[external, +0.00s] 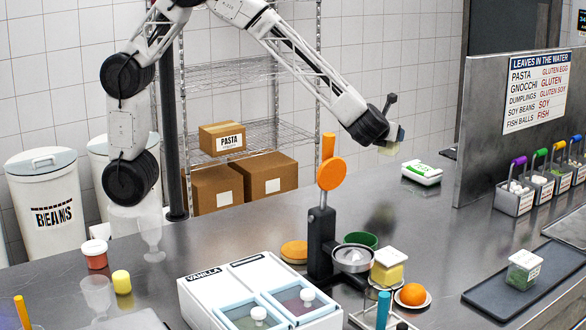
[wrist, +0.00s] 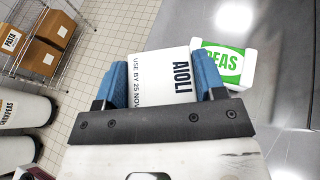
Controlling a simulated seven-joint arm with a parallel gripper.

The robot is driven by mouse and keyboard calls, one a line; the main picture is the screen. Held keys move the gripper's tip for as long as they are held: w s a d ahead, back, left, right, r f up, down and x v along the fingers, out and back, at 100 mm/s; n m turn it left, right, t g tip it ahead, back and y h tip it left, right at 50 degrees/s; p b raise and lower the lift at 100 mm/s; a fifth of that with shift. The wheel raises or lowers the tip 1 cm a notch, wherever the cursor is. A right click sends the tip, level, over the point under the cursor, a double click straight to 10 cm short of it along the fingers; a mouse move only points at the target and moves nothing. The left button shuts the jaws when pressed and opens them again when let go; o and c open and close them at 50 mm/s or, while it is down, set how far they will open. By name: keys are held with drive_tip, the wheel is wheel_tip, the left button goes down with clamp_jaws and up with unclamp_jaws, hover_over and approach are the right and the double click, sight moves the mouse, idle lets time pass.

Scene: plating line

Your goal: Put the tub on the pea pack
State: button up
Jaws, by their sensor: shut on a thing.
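My gripper (wrist: 163,66) is shut on a white-topped tub (wrist: 160,78) marked AIOLI, with one blue finger on each side. In the external view my gripper (external: 396,138) is up in the air, and a pale yellowish part of the tub (external: 388,149) shows below it. The pea pack (external: 422,173), white with a green label, lies flat on the steel counter, lower and to the right of the tub. In the wrist view the pea pack (wrist: 226,64) shows just right of the tub, partly hidden by the right finger. The tub's underside is hidden.
The steel counter (external: 250,215) is clear around the pea pack. An upright sign panel (external: 520,110) stands to its right. An orange-handled press (external: 322,230), a yellow tub (external: 388,268) with a white lid and an orange (external: 413,294) stand nearer the camera.

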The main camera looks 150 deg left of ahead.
drive_tip(key=w+a+f, duration=0.1)
drive_tip(key=w+a, duration=0.5)
drive_tip(key=a, duration=0.3)
drive_tip(key=shift+w+a, duration=0.15)
drive_tip(key=shift+a, duration=0.15)
drive_tip(key=shift+f, duration=1.75)
drive_tip(key=shift+f, duration=0.15)
drive_tip(key=o, duration=1)
